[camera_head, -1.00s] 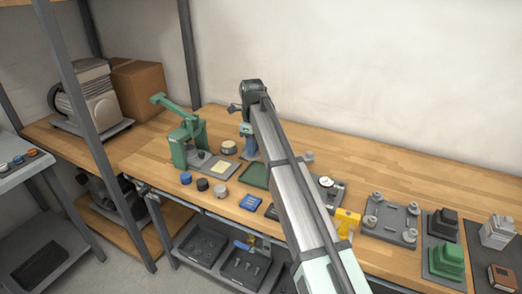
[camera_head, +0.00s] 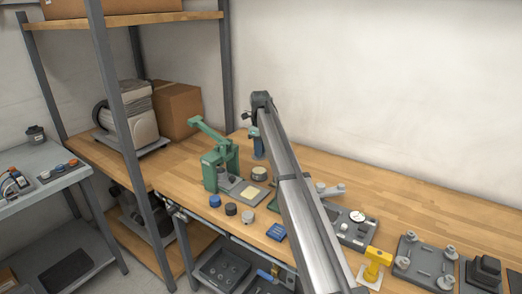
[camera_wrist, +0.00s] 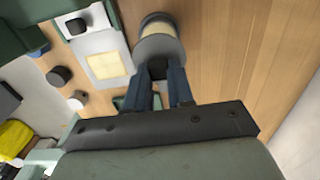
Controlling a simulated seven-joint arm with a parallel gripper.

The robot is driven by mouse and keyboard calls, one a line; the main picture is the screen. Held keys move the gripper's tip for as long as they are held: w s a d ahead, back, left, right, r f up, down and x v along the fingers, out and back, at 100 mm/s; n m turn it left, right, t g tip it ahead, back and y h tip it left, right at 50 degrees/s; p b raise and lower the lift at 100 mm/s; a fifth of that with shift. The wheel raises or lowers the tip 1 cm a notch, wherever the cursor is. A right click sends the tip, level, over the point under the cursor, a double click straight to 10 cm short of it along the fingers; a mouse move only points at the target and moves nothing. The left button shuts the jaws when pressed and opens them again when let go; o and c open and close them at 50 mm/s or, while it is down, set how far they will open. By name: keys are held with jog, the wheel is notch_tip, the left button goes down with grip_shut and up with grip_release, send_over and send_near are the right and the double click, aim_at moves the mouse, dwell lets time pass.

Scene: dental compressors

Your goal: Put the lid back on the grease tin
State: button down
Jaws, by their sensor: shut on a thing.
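The grease tin (camera_head: 259,174) stands open on the bench, right of the green press, its pale contents showing. In the wrist view the tin (camera_wrist: 157,19) is at the top, partly covered by a round grey lid (camera_wrist: 160,47). My gripper (camera_wrist: 160,74) is shut on the dark knob of this lid. In the head view my gripper (camera_head: 258,148) appears just above and behind the tin; the lid is not clear there. The lid overlaps the tin's near side in the wrist view; I cannot tell the height gap between them.
The green press (camera_head: 219,168) stands close to the left, with a pale pad (camera_head: 250,193) on its plate. Blue (camera_head: 215,201), black (camera_head: 231,209) and grey (camera_head: 248,217) knobs line the front. The bench's back right is clear.

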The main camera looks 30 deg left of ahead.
jog(key=shift+f, duration=3)
jog(key=shift+f, duration=0.15)
jog(key=shift+c, duration=2.1)
grip_release()
jog(key=shift+r, duration=0.2)
jog(key=shift+r, duration=3.3)
jog(key=shift+c, duration=0.2)
grip_shut()
